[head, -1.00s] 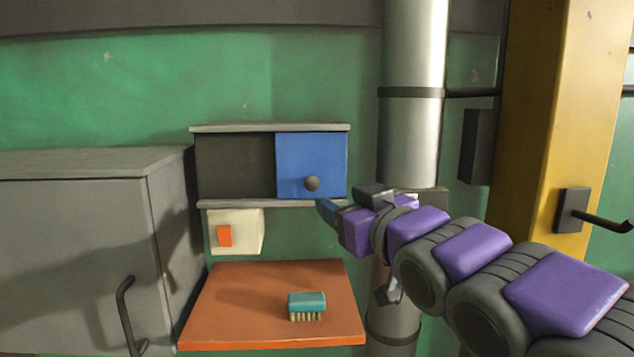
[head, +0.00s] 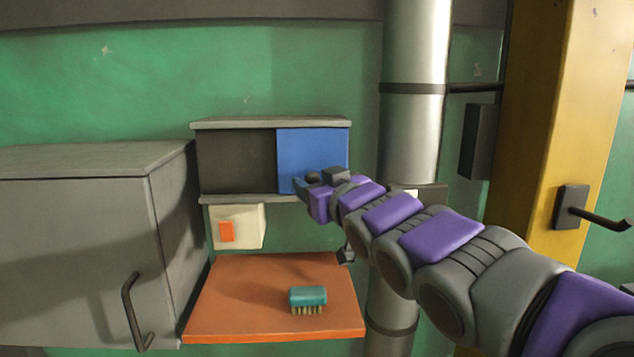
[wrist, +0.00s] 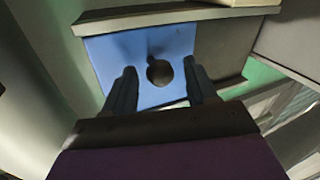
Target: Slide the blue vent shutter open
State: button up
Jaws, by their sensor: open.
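The blue vent shutter (head: 308,152) covers the right half of a framed wall vent. The dark panel (head: 236,162) fills the left half. A dark round knob (wrist: 159,73) sticks out of the shutter; in the head view it is mostly hidden by my gripper. My gripper (head: 305,184) is at the shutter's lower part. In the wrist view my gripper (wrist: 160,92) is open, with one blue-grey finger on each side of the knob. Gaps show between the fingers and the knob, so it is not gripped.
An orange shelf (head: 235,305) with a teal brush (head: 307,299) is below. A white box with an orange switch (head: 226,231) is under the vent. A grey cabinet (head: 75,240) stands left, a metal pipe (head: 412,140) and a yellow post (head: 545,110) right.

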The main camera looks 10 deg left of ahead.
jog(key=shift+c, duration=0.3)
grip_shut()
dwell(0.3)
